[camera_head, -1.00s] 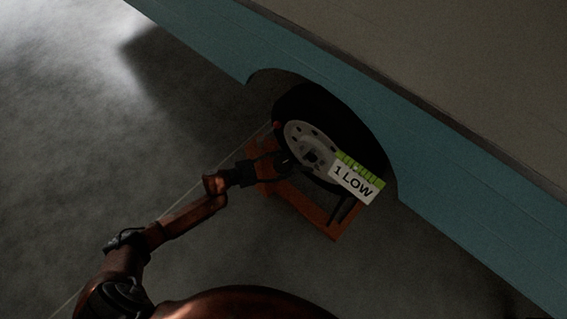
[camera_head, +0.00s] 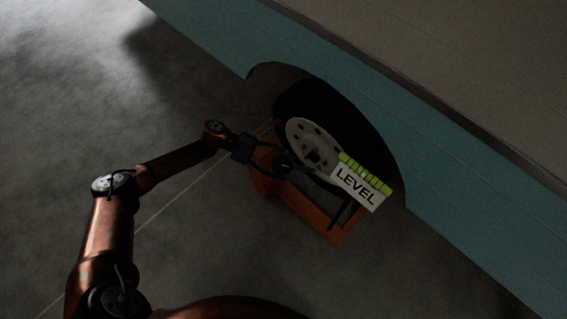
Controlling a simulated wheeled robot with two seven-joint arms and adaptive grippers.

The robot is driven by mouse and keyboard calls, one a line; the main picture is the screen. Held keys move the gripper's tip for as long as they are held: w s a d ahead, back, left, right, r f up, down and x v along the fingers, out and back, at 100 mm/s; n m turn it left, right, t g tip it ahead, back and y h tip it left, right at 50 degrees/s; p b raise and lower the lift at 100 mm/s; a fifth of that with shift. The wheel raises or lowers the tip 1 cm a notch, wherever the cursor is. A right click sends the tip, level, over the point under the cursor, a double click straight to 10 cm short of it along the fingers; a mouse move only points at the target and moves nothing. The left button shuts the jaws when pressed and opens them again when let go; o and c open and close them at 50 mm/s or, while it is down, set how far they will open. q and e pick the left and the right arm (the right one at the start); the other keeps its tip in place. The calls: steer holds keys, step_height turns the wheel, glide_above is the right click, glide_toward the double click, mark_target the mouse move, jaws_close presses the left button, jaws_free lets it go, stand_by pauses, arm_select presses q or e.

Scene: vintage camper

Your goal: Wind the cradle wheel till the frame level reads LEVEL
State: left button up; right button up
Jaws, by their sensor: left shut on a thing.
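The frame level (camera_head: 356,185) is a white plate with a green bar along its top, and it reads LEVEL. It sits in front of the lower right of the camper's wheel (camera_head: 312,140). The orange cradle (camera_head: 318,217) stands on the floor under that wheel. My left gripper (camera_head: 277,163) is at the cradle's left side, shut on a small dark part, which I take to be the cradle wheel (camera_head: 284,165). Its outline is hard to make out in the shade. My right gripper is not in view.
The teal camper side (camera_head: 470,215) runs from upper left to lower right, with a dark wheel arch around the wheel. The grey floor (camera_head: 90,130) to the left and below is clear.

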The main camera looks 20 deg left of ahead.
arm_select(q)
steer(key=shift+w, duration=0.1)
stand_by(0.5)
steer(key=o, duration=1.2)
steer(key=shift+c, duration=0.2)
steer(key=shift+a, duration=0.1)
steer(key=v, duration=1.2)
steer(key=shift+w+r, duration=0.1)
steer(key=shift+r, duration=0.05)
